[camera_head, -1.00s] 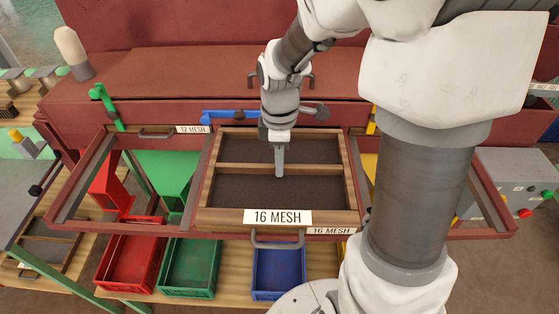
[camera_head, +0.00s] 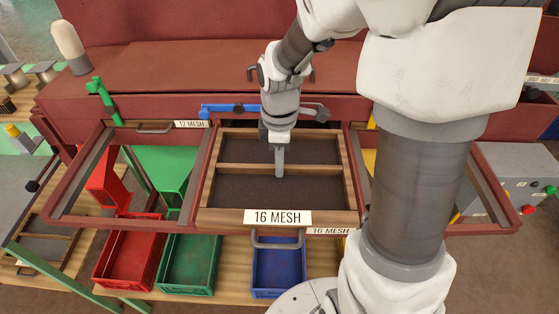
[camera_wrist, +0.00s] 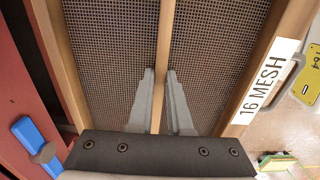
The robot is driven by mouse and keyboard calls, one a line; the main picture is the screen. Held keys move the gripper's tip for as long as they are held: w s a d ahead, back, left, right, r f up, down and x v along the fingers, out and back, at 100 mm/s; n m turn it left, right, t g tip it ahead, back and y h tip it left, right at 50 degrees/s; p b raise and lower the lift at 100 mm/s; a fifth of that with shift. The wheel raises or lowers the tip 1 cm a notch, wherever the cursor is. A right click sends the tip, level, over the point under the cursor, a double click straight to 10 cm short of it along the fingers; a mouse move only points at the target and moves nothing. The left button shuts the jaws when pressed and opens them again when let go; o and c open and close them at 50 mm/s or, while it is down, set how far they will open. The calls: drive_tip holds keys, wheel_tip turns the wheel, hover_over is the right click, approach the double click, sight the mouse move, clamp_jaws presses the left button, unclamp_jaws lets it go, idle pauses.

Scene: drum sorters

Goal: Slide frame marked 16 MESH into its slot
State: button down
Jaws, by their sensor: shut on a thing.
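The wooden screen frame marked 16 MESH (camera_head: 277,217) lies over the middle bay of the red sorter rack, its label towards the front. It also shows in the wrist view (camera_wrist: 260,85), mesh on both sides of a wooden crossbar. My gripper (camera_head: 279,172) points down over the frame's middle. In the wrist view its two fingers (camera_wrist: 160,100) straddle the crossbar and are shut on it. The slot's own 16 MESH label (camera_head: 331,231) shows below the frame's front right corner. A dark opening shows behind the frame's back edge. The rails under the frame are hidden.
A blue lever (camera_head: 230,110) lies across behind the frame, and a green lever (camera_head: 107,100) stands at the left. A 12 MESH bay (camera_head: 190,125) is at left. Red (camera_head: 128,257), green (camera_head: 187,266) and blue (camera_head: 278,272) bins stand below. My arm hides much of the right bay.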

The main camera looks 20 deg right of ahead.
drive_tip(key=shift+f, duration=0.35)
drive_tip(key=c, duration=0.8)
unclamp_jaws()
drive_tip(key=shift+o, duration=0.2)
wheel_tip(320, 180, up, 18)
drive_tip(key=shift+f+p, duration=0.25)
drive_tip(key=shift+p, duration=0.05)
drive_tip(key=s+m+t, duration=0.5)
drive_tip(key=s+m, duration=0.9)
drive_tip(key=shift+t, duration=0.3)
